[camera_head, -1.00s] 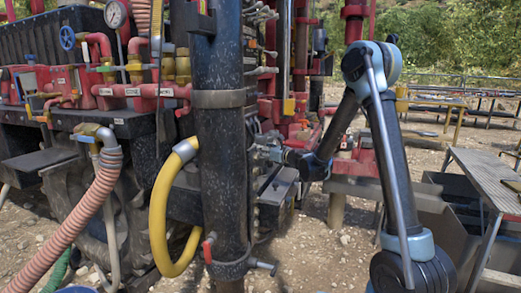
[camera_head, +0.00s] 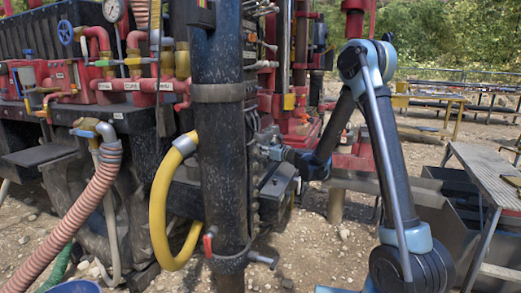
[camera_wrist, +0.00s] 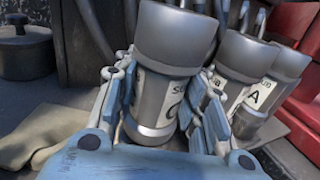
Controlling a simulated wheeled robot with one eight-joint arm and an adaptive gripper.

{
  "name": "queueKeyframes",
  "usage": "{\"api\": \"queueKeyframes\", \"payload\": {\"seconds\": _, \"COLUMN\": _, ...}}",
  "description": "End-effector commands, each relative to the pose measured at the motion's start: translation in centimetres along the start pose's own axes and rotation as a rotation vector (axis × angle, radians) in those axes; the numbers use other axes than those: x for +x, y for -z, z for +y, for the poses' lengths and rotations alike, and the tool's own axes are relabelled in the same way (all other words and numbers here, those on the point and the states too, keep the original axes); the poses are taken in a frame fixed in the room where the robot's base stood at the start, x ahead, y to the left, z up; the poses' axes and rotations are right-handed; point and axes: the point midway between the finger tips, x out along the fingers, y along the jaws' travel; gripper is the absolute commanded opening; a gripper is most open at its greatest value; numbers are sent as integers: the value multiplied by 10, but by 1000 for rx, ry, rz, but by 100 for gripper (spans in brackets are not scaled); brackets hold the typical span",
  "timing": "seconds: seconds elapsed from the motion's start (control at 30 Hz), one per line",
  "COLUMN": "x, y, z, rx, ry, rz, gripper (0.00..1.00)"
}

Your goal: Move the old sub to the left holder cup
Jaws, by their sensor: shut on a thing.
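In the head view my gripper (camera_head: 276,153) is small, at the machine beside the black column, and the cylinder cannot be made out. I cannot identify the left holder cup.
A dark round lidded object (camera_wrist: 24,50) stands at the left in the wrist view. In the head view the thick black column (camera_head: 222,140) and yellow hose (camera_head: 160,210) are left of my gripper. A grey table (camera_head: 485,175) stands at the right, with gravel ground between.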

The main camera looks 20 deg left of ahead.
Motion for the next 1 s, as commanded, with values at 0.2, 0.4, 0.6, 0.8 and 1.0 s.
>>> {"api": "queueKeyframes", "payload": {"seconds": 0.2, "x": 0, "y": 0, "z": 0, "rx": 1, "ry": 0, "rz": -1, "gripper": 0}}
{"api": "queueKeyframes", "payload": {"seconds": 0.4, "x": 0, "y": 1, "z": 0, "rx": 1, "ry": -1, "rz": -1, "gripper": 0}}
{"api": "queueKeyframes", "payload": {"seconds": 0.6, "x": 0, "y": 4, "z": 0, "rx": 1, "ry": -1, "rz": -1, "gripper": 0}}
{"api": "queueKeyframes", "payload": {"seconds": 0.8, "x": 0, "y": 6, "z": 1, "rx": 1, "ry": -1, "rz": -1, "gripper": 0}}
{"api": "queueKeyframes", "payload": {"seconds": 1.0, "x": 1, "y": 9, "z": 1, "rx": 1, "ry": -1, "rz": -1, "gripper": 0}}
